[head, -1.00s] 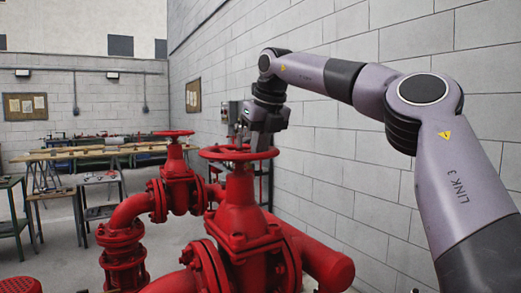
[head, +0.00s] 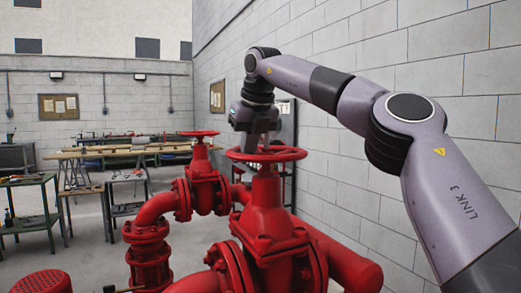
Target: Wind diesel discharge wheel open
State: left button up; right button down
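A red handwheel (head: 289,155) tops the nearer red valve (head: 266,205). A second red handwheel (head: 199,133) tops the valve farther back on the left. Which of them is the diesel discharge wheel is not marked in view. My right arm reaches in from the right, and my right gripper (head: 252,146) points down at the back left part of the nearer wheel's rim. Its fingertips are small and partly hidden by the wheel, so I cannot tell whether they are closed on the rim. My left gripper is out of view.
A grey block wall (head: 340,185) runs close along the right, behind a wall-mounted box (head: 288,112). Red pipes (head: 149,250) fill the lower middle. Workbenches (head: 30,183) stand at the left and back, with open floor between.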

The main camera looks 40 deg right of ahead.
jog(key=s+b, duration=0.1)
jog(key=s, duration=0.1)
jog(key=s+a+b, duration=0.1)
jog(key=s, duration=0.2)
jog(key=s+a+b, duration=0.1)
jog(key=s+b, duration=0.1)
jog(key=shift+s+f, duration=0.25)
jog(key=shift+s, duration=0.1)
jog(key=shift+a+r+p, duration=0.1)
jog(key=shift+a+p, duration=0.05)
jog(key=shift+p, duration=0.45)
jog(key=r+p, duration=0.3)
jog(key=shift+w+a+r, duration=0.2)
jog(key=shift+w, duration=0.1)
notch_tip(320, 180, up, 2)
jog(key=shift+d, duration=0.15)
jog(key=shift+r, duration=1.45)
